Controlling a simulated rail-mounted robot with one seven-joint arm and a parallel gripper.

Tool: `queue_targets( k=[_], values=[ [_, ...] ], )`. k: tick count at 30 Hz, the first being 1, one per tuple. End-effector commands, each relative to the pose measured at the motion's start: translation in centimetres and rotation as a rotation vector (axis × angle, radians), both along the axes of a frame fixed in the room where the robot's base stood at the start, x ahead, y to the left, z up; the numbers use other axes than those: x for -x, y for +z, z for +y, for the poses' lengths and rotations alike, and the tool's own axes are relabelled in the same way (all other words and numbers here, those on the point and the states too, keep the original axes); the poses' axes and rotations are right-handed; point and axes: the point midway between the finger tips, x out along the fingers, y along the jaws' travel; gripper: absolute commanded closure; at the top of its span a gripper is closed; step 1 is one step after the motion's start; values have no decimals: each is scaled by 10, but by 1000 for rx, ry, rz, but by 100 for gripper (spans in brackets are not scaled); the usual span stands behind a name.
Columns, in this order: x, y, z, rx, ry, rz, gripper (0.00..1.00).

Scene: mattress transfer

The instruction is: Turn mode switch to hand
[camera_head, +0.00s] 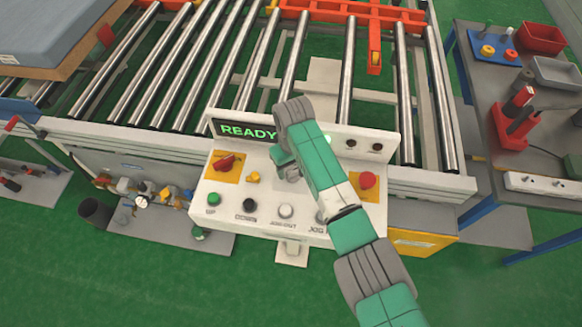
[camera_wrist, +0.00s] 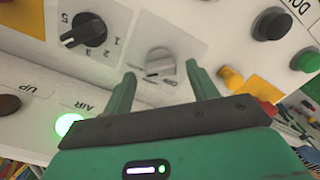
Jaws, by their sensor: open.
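A light grey rotary knob (camera_wrist: 160,66) on a pale square plate sits on the control panel (camera_head: 235,215). Its small label is too blurred to read surely, so I cannot confirm that it is the mode switch. My gripper (camera_wrist: 163,75) is open, with one finger to each side of this knob in the wrist view; contact cannot be told. In the head view, my gripper (camera_head: 287,168) is over the middle of the panel and hides the knob. A black numbered selector (camera_wrist: 87,32) is left of the knob in the wrist view.
The panel has a READY display (camera_head: 247,130), a red switch (camera_head: 224,162) on yellow, a red mushroom button (camera_head: 367,180), and push buttons including green (camera_head: 213,199), black (camera_head: 249,204) and white (camera_head: 286,211). A glowing green lamp (camera_wrist: 68,124) is near the gripper. A roller conveyor (camera_head: 255,60) lies behind.

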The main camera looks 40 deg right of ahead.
Motion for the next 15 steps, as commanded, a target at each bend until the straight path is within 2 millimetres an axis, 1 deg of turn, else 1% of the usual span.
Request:
queue_targets(
  k=[1,3,10,11,15],
  values=[
    [0,-5,0,0,0,1,42],
    [0,-9,0,0,0,-1,42],
    [0,-9,0,0,0,-1,42],
    [0,-9,0,0,0,-1,44],
    [0,-9,0,0,0,-1,71]
  ],
)
